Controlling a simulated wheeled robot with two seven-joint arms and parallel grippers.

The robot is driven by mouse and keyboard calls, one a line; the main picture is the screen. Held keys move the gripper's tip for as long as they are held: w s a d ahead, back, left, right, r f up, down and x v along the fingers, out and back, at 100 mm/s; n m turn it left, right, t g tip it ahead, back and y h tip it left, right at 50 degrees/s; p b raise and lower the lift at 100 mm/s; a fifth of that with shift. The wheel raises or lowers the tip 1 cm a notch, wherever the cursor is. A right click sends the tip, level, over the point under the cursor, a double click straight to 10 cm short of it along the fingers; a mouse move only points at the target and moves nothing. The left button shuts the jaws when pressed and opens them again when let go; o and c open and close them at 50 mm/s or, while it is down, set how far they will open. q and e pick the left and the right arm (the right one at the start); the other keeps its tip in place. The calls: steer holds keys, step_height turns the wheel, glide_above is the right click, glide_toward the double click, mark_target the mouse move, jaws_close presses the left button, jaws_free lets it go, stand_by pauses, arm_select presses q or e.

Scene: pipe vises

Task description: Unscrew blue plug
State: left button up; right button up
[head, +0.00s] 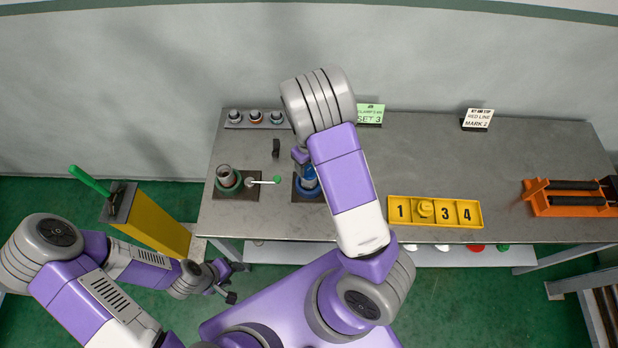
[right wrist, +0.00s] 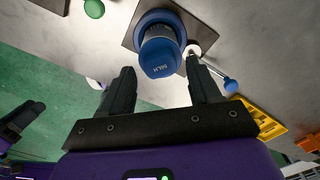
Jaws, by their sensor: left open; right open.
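The blue plug (head: 309,177) sits on top of a pipe in the blue-ringed vise (head: 302,190) on the table, partly hidden by my right arm in the head view. In the right wrist view the blue plug (right wrist: 160,58) shows its round end with lettering, and the blue vise ring (right wrist: 147,22) is beyond it. My right gripper (right wrist: 163,88) is open, its fingers apart on either side of the line to the plug and seemingly not touching it. My left gripper (head: 230,284) is open and empty, low in front of the table.
A green-ringed vise (head: 229,181) with a grey pipe stands to the left. A yellow numbered tray (head: 434,200) holds a yellow piece. An orange rack (head: 572,198) is at far right. Several fittings stand on a rear strip (head: 256,118). A yellow stand (head: 154,222) is left of the table.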

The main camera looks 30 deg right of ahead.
steer(key=shift+r+p, duration=0.35)
steer(key=shift+r, duration=0.3)
arm_select(q)
steer(key=shift+r, duration=0.65)
arm_select(e)
steer(key=shift+f, duration=0.1)
